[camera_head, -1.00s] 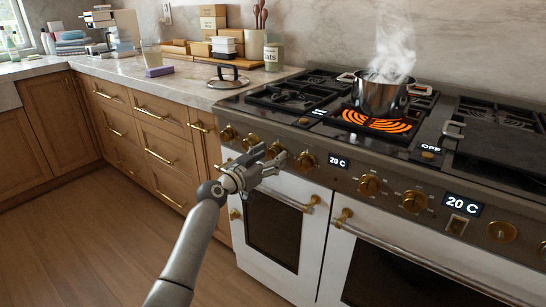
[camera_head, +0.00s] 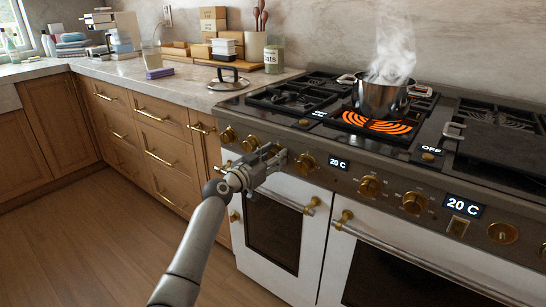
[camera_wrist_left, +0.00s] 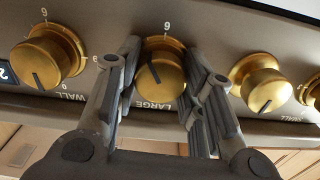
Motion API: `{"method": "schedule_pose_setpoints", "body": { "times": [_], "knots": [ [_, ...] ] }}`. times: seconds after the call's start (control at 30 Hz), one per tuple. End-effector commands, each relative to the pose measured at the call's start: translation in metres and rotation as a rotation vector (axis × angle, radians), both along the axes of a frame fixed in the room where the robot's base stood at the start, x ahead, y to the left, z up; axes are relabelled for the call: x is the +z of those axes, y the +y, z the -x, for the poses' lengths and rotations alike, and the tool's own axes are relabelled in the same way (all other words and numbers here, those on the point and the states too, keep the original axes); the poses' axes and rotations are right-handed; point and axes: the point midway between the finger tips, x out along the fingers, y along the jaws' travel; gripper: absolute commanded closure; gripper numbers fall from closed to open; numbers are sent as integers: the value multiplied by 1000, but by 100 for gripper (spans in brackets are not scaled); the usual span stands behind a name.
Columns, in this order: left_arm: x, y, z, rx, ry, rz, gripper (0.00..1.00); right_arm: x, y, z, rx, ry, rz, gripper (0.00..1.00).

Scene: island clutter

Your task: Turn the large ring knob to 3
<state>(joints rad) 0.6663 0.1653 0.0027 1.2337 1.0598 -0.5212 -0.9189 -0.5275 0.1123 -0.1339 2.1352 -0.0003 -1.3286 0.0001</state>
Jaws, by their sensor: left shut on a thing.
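The large ring knob (camera_wrist_left: 162,76) is a round brass knob on the stove's front panel, with LARGE printed beside it. A dark pointer line shows on its face. My left gripper (camera_wrist_left: 160,85) has its grey fingers on both sides of this knob and is shut on it. In the head view my left gripper (camera_head: 273,157) is at the panel and hides most of the knob. The number 3 cannot be made out near the knob. My right gripper is in no view.
Neighbouring brass knobs (camera_wrist_left: 50,58) and (camera_wrist_left: 260,82) stand close on either side of the fingers. A steaming pot (camera_head: 380,97) sits by a glowing burner (camera_head: 372,124). Oven door handles (camera_head: 312,205) stick out below the panel. The floor (camera_head: 75,245) at left is clear.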

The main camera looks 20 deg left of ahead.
Motion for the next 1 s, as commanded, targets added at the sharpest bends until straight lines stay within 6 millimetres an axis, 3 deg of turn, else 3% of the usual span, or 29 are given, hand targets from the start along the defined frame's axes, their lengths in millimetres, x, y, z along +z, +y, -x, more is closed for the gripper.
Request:
{"method": "schedule_pose_setpoints", "body": {
  "times": [0.37, 0.7, 1.0],
  "knots": [
    [-1, 0, 0, 0, 41, 111, 88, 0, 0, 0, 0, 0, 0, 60],
    [0, 1, 0, 0, 142, 388, 88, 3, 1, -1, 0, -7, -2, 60],
    [0, 1, 0, 0, 238, 650, 88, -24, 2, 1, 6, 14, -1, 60]
  ]
}}
